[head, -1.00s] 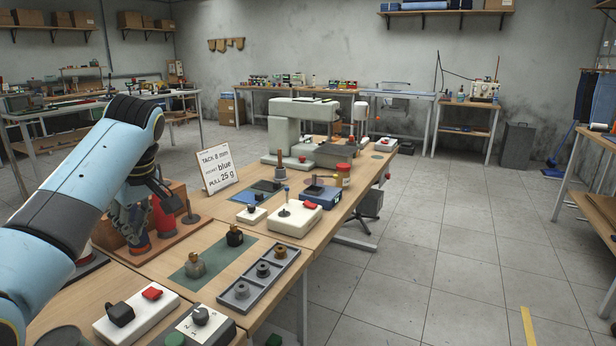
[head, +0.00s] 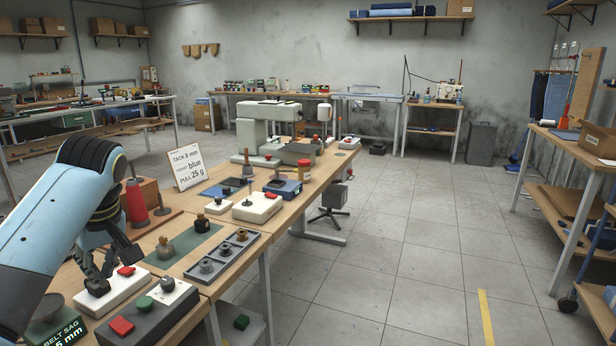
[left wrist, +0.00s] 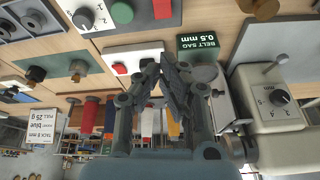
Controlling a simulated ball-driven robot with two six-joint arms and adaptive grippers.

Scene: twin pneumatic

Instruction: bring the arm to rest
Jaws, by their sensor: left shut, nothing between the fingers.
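My left arm comes in from the left in the head view, over the near end of the wooden workbench (head: 178,238). My left gripper (head: 98,290) points down by a white box with a red button (head: 125,271); I cannot tell whether it touches the box. In the left wrist view the left gripper's fingers (left wrist: 168,62) come together and hold nothing. My right gripper is in neither view.
A grey tray (head: 245,249) with several round parts lies on the bench. A sign (head: 187,169) and a sewing machine (head: 262,112) stand farther back. A "BELT SAG" display (head: 62,330) is near. Open floor (head: 400,230) lies to the right.

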